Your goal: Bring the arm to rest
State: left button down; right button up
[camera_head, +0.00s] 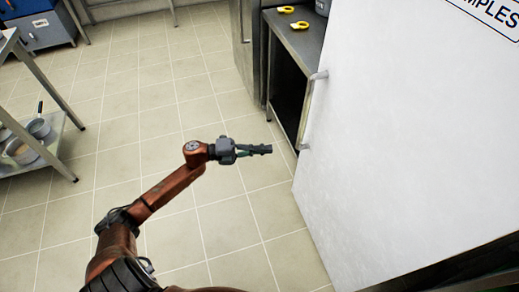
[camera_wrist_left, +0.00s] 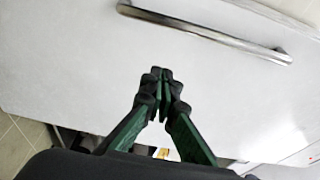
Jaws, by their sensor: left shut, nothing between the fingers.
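My left arm reaches forward from the bottom left in the head view, over the tiled floor. Its gripper (camera_head: 262,149) points right, toward the white door and its handle. The gripper is shut and empty, with a gap seen between it and the door handle (camera_head: 306,112). In the left wrist view the gripper's fingertips (camera_wrist_left: 162,78) meet in front of the white door. The metal handle (camera_wrist_left: 205,32) crosses above them, apart from the fingers. My right gripper is not in view.
The large white door (camera_head: 410,130) fills the right side. A steel counter (camera_head: 303,45) with yellow items (camera_head: 300,25) stands behind it. A shelf with pans (camera_head: 38,128) is at the left, and a blue cabinet (camera_head: 45,30) at the top left. The tiled floor (camera_head: 150,90) between is clear.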

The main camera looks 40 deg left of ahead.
pick_arm(q)
jog(key=shift+s+a, duration=0.4)
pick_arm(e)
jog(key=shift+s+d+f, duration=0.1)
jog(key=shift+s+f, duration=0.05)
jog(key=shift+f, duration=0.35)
pick_arm(q)
jog(key=shift+f, duration=0.15)
